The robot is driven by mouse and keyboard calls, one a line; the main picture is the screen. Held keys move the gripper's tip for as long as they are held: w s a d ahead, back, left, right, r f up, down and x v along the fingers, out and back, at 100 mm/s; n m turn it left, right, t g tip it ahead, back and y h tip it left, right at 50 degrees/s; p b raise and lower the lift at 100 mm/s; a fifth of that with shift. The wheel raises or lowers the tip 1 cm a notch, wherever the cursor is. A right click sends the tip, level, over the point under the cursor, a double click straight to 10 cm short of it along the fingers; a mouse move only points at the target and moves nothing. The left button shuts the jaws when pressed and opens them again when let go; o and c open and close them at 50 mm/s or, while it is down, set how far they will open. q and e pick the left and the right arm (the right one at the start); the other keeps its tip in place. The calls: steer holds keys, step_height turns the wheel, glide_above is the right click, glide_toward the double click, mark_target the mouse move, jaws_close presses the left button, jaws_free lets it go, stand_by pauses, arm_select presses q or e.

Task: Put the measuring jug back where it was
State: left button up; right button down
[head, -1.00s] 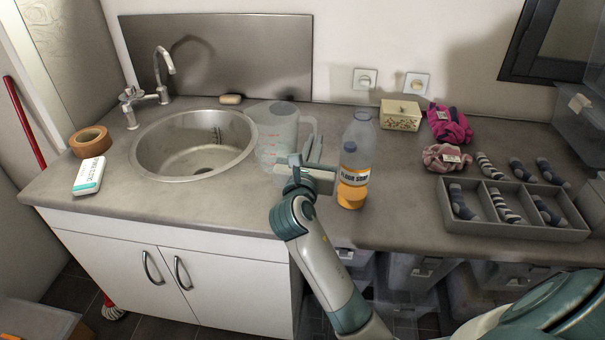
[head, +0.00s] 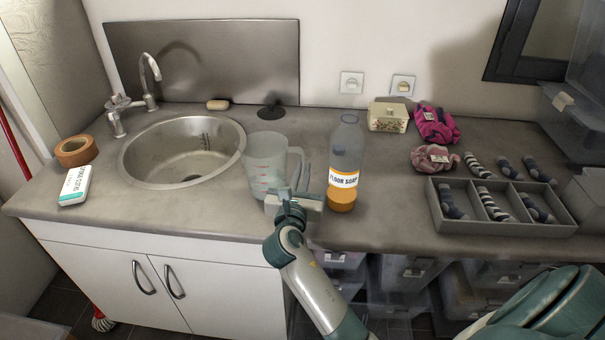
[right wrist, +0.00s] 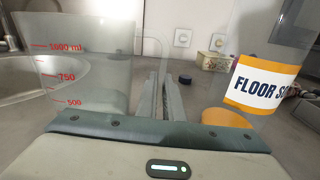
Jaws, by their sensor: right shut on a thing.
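The clear measuring jug (head: 266,170) with red markings stands upright on or just above the counter, right of the sink; I cannot tell if its base touches. In the right wrist view the jug (right wrist: 90,70) fills the left side, with its handle toward the fingers. My right gripper (head: 304,182) is at the handle side, shut on the jug's handle; the fingers (right wrist: 165,92) partly hide the grip. My left gripper is not in view.
A floor soap bottle (head: 343,160) stands close right of my right gripper. The sink (head: 133,172) is left of the jug. A dark disc (head: 271,112) lies behind the jug. A divided sock tray (head: 505,228) is at right. Counter between bottle and tray is clear.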

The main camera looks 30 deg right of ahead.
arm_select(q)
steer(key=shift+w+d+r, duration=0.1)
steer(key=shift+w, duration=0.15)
arm_select(e)
steer(key=shift+f, duration=0.15)
steer(key=c, duration=1.9)
jaws_free()
steer(key=shift+f, duration=0.15)
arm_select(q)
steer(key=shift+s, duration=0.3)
